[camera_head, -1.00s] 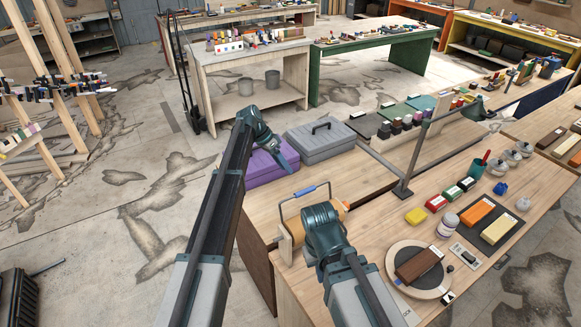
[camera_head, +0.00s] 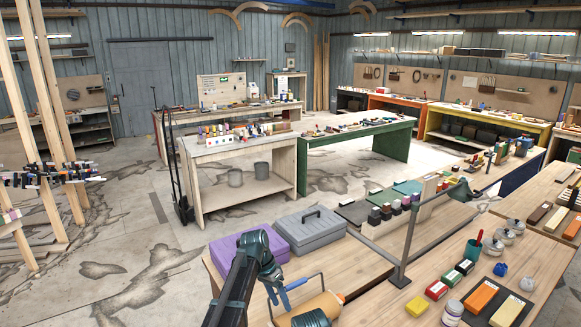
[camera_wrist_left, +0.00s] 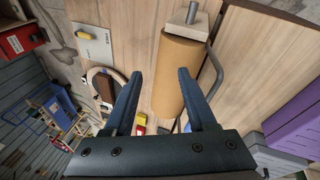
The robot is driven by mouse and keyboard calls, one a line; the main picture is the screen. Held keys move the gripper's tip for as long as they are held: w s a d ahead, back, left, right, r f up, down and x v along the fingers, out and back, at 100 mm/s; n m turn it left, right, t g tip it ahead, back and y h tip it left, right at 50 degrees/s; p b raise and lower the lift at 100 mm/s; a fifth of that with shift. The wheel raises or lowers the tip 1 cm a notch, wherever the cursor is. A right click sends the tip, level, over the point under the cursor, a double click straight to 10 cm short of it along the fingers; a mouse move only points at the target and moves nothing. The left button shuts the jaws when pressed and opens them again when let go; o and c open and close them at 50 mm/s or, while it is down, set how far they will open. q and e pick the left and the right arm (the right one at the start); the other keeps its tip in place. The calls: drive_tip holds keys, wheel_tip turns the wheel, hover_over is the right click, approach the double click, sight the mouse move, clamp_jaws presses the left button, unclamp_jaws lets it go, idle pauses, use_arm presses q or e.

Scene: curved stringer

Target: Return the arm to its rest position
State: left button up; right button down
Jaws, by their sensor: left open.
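My left arm comes in from the bottom of the head view, and its teal gripper (camera_head: 272,284) hangs by the left corner of the near workbench (camera_head: 375,280). In the left wrist view the two dark fingers (camera_wrist_left: 159,74) stand apart with nothing held between them. A tan roll (camera_wrist_left: 180,78) with a metal frame lies beyond the fingers, apart from them as far as I can tell. The roll (camera_head: 318,305) also shows in the head view, with a grey wire frame. Only a teal part of my right arm shows at the bottom edge; its gripper is out of view.
A purple case (camera_head: 249,245) and a grey case (camera_head: 309,229) lie just behind my left gripper.

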use_arm(q)
drive_tip(key=s+f+n+y+b, duration=0.1)
drive_tip(key=s+f+b, duration=0.2)
drive_tip(key=s, duration=0.6)
drive_tip(key=s+a+f+n+y+b, duration=0.1)
drive_tip(key=s+f+n+y+b, duration=0.1)
drive_tip(key=s+f, duration=0.4)
drive_tip(key=s+a+f+n+t+y+b, duration=0.1)
drive_tip(key=s+f+b, duration=0.3)
drive_tip(key=s, duration=0.7)
drive_tip(key=shift+s+a+f+y+b, duration=0.15)
drive_tip(key=shift+s+y+b, duration=0.15)
drive_tip(key=shift+y+b, duration=0.2)
use_arm(e)
wheel_tip(320, 180, down, 12)
drive_tip(key=shift+f, duration=0.15)
